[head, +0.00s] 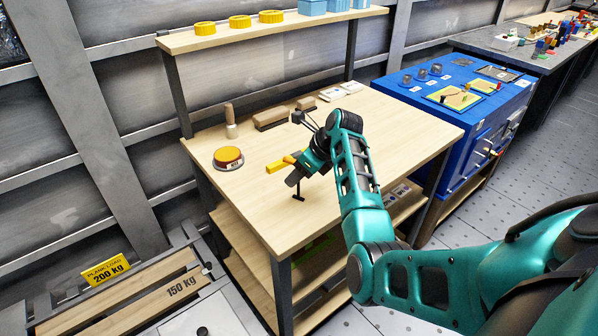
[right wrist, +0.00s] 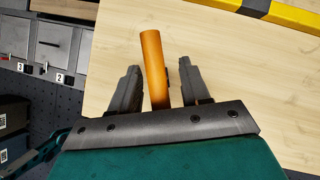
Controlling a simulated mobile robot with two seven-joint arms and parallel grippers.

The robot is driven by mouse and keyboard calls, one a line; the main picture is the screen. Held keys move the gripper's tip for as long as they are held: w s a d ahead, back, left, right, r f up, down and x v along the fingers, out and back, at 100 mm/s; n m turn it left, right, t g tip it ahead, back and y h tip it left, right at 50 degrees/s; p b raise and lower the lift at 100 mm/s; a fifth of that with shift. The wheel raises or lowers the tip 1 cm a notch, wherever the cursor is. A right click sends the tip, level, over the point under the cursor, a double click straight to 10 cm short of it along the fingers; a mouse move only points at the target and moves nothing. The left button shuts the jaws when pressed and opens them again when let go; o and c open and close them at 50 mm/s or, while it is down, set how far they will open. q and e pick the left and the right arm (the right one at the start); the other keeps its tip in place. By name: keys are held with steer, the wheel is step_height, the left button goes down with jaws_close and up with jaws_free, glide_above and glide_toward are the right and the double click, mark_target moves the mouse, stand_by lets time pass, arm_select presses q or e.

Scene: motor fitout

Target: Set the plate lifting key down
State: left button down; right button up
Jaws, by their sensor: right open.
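The plate lifting key (head: 279,164) has an orange-yellow bar handle. A dark stem with a short crosspiece at its foot (head: 299,197) shows below the handle, at or just above the wooden bench top; I cannot tell whether it touches. My right gripper (head: 291,169) is at the handle, over the middle of the bench. In the right wrist view the handle (right wrist: 153,62) lies between the two dark fingers of the right gripper (right wrist: 157,80), with gaps on both sides, and sticks out past their tips. The fingers are open. My left gripper is not in view.
The wooden bench (head: 367,122) holds a round orange-topped piece (head: 228,156), a wooden peg (head: 231,126), brown blocks (head: 270,118) and white pieces (head: 333,93) along its back. A shelf (head: 210,37) stands above the back. A blue cabinet (head: 455,105) stands at right. The bench's front area is clear.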

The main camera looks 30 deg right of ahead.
steer(key=shift+r, duration=0.1)
steer(key=shift+r, duration=0.25)
steer(key=v, duration=1.1)
steer(key=shift+s+r, duration=0.25)
steer(key=shift+r, duration=0.05)
steer(key=shift+d, duration=0.1)
